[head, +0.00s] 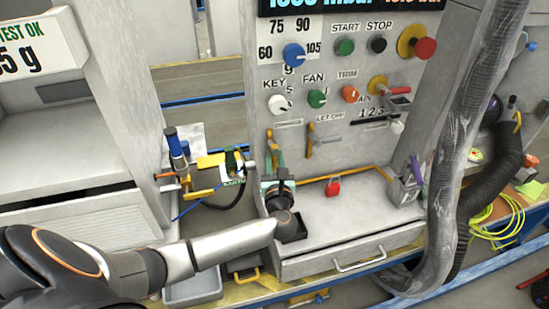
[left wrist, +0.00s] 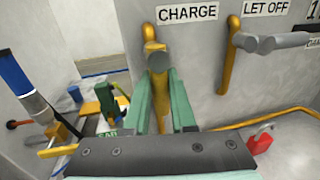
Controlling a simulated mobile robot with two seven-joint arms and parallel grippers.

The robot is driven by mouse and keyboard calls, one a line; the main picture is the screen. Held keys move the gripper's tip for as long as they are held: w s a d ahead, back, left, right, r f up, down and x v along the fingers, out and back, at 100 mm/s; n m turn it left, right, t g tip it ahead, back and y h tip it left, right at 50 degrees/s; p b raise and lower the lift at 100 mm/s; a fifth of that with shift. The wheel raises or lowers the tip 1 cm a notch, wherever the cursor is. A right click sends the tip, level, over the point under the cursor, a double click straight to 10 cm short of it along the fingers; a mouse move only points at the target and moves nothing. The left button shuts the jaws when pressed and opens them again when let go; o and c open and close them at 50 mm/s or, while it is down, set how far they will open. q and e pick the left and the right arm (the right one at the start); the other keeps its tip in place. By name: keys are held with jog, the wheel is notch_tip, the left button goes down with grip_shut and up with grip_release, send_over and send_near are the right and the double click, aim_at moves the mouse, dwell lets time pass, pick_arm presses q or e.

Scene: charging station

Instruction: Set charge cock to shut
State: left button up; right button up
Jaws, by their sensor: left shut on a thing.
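The charge cock (left wrist: 158,62) is a grey handle on a yellow pipe under the CHARGE label (left wrist: 186,13). Its handle end points toward the left wrist camera, roughly in line with the pipe. The green fingers of my left gripper (left wrist: 159,85) stand on both sides of the handle and are shut on it. My right gripper is not in view.
The let-off cock (left wrist: 270,42) is close on the right, its grey handle pointing sideways. A red padlock (head: 333,187) sits on the ledge below. A blue-handled tool and yellow block (head: 205,176) are left of the panel. A thick hose (head: 462,140) hangs at right.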

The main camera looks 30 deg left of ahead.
pick_arm(q)
grip_shut()
dwell(0.8)
jog(key=shift+f, duration=0.1)
